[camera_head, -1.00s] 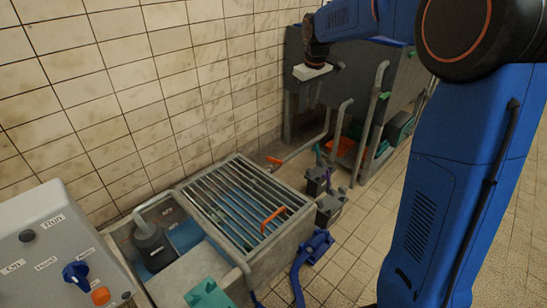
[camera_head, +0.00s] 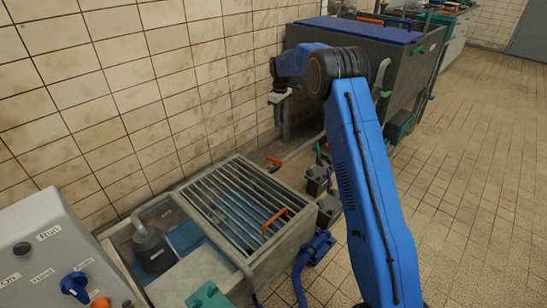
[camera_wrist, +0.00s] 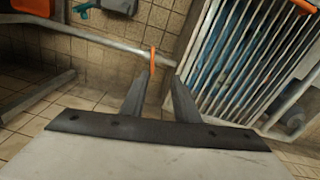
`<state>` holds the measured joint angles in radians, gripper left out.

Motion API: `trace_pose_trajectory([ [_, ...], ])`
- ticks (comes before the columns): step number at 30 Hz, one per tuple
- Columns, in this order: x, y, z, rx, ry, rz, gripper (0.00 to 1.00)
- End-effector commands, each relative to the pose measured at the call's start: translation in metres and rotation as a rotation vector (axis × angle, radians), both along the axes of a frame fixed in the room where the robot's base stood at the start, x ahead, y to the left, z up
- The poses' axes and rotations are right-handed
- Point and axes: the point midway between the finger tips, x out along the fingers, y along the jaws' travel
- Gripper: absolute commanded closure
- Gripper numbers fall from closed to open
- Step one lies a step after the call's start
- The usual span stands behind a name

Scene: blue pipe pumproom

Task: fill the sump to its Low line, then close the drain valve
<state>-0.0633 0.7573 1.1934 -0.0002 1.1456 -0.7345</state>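The sump (camera_head: 262,258) is a grey concrete box with a metal grate (camera_head: 235,190) over blue-looking water. Its Low line cannot be made out. An orange valve lever (camera_head: 274,161) sits on the pipe entering the sump's back side, likely the drain valve. In the wrist view this lever (camera_wrist: 152,60) stands crosswise to the pipe, just beyond and between my fingertips. My gripper (camera_head: 277,122) hangs pointing down above the lever, near the tiled wall. In the wrist view my gripper (camera_wrist: 159,80) has its two fingers apart with nothing between them.
A dark pump (camera_head: 153,248) stands in the sump's open left part. Another orange handle (camera_head: 275,221) lies on the grate. A control panel (camera_head: 50,260) with a blue knob (camera_head: 75,285) is at lower left. A large grey tank (camera_head: 370,55) stands behind. Floor is clear at right.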

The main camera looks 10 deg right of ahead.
Motion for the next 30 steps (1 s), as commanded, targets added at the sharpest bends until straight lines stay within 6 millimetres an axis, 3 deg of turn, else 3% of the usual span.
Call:
trace_pose_trajectory([
  [3,0.022,0.004,-0.039,-0.003,0.019,0.036,0.72],
  [9,0.043,0.009,-0.084,-0.004,0.039,0.082,0.72],
  [20,0.05,0.011,-0.113,-0.005,0.046,0.099,0.72],
  [30,0.049,0.01,-0.171,-0.005,0.048,0.099,0.72],
])
